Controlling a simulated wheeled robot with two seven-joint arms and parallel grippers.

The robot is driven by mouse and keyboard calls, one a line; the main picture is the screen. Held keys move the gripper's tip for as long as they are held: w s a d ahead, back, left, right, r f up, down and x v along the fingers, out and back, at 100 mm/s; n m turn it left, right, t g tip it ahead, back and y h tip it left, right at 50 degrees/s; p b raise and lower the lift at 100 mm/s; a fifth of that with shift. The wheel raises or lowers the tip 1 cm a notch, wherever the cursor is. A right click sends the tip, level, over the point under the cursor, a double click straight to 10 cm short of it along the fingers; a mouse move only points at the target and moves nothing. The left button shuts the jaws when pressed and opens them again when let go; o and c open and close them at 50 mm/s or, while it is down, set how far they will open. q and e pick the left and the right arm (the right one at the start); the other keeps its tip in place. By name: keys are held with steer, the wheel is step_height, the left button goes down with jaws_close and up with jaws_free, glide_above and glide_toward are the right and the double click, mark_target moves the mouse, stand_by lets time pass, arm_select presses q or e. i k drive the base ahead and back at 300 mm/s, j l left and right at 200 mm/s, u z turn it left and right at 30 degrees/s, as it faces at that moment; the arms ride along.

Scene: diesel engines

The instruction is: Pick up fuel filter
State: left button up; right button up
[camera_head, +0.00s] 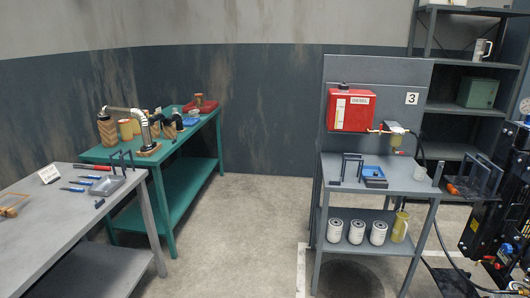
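Three white cylindrical canisters with dark label bands, which look like fuel filters, stand upright in a row on the lower shelf of the grey workbench at the right. They are the left canister (335,231), the middle canister (356,232) and the right canister (378,233). A small filter-like unit with a clear bowl (395,138) is mounted on the panel beside the red diesel tank (351,110). Neither of my grippers can be made out in this view.
A yellowish jug (400,227) stands right of the canisters. A green table (178,150) and a grey table (40,225) stand left. Dark machinery (492,225) stands right. The middle floor (240,225) is clear.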

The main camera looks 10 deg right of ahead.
mark_target(336, 225)
steer(key=i+l+u, duration=0.1)
steer(key=i+l, duration=0.55)
steer(key=l, duration=0.15)
steer(key=i+l+u, duration=0.15)
steer(key=i+l, duration=0.2)
steer(key=i+l+u, duration=0.1)
steer(key=i+l, duration=0.2)
steer(key=l, duration=0.2)
